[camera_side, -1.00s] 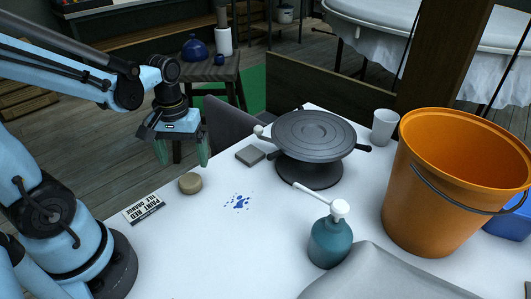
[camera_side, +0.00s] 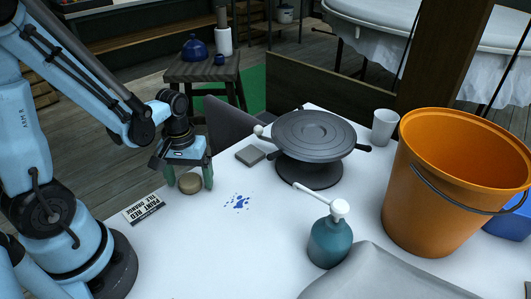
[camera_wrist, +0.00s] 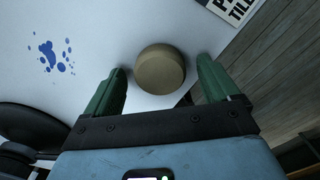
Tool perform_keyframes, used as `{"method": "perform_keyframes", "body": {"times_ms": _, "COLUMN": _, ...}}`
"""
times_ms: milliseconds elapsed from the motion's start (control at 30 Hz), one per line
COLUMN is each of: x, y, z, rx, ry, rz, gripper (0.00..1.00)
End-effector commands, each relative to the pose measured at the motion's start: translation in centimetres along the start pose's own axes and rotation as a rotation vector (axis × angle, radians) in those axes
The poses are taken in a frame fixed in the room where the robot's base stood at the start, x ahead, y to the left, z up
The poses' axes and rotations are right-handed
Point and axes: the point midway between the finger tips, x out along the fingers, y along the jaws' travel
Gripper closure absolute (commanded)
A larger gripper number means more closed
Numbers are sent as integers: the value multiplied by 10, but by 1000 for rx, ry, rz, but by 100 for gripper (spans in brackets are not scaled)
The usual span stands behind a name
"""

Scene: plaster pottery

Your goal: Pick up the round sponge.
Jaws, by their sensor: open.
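The round sponge (camera_side: 189,184) is a tan, squat disc lying on the white table, left of the blue paint splatter. In the wrist view the sponge (camera_wrist: 160,69) sits at the centre, between and slightly beyond the tips of my two green fingers. My gripper (camera_side: 190,180) points down over the sponge in the side view, with a finger on either side of it. It is open and empty, and it also shows in the wrist view (camera_wrist: 160,72). Gaps show between the sponge and both fingers.
A printed card (camera_side: 144,209) lies left of the sponge. A grey block (camera_side: 250,155), a dark turntable (camera_side: 313,135), a teal pump bottle (camera_side: 331,243), a white cup (camera_side: 385,127) and an orange bucket (camera_side: 430,205) stand to the right. Blue paint spots (camera_side: 238,202) mark otherwise bare table.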

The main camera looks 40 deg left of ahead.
Motion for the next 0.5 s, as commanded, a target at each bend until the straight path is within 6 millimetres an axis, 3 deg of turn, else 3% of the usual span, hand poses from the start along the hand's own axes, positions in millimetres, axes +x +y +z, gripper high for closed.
{"method": "perform_keyframes", "body": {"times_ms": 233, "x": 1, "y": 0, "z": 0, "rx": 0, "ry": 0, "rz": 0, "gripper": 11}}
{"method": "perform_keyframes", "body": {"times_ms": 500, "x": 0, "y": 0, "z": 0, "rx": 0, "ry": 0, "rz": 0, "gripper": 53}}
